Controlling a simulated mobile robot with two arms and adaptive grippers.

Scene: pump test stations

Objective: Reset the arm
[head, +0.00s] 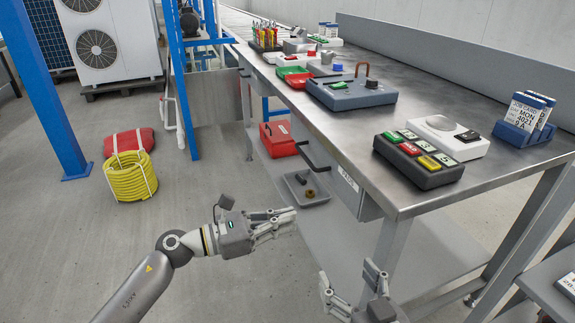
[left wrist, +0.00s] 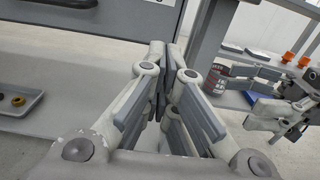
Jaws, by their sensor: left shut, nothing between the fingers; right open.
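My left gripper (head: 284,219) is in the middle of the head view, in front of the steel bench (head: 430,175) and below its top. Its fingers are shut with nothing between them, and they also show closed in the left wrist view (left wrist: 168,58). My right gripper (head: 350,280) is at the bottom of the head view, right of the left one. Its fingers are spread apart and empty. The right gripper also shows at the right edge of the left wrist view (left wrist: 268,98). Most of my right arm is out of view.
The bench top holds a button box (head: 418,160), a blue-grey device (head: 350,93) and a blue card rack (head: 522,128). A grey tray (head: 306,187) and a red box (head: 279,138) sit on the lower shelf. A yellow hose coil (head: 130,177) lies on open floor at left.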

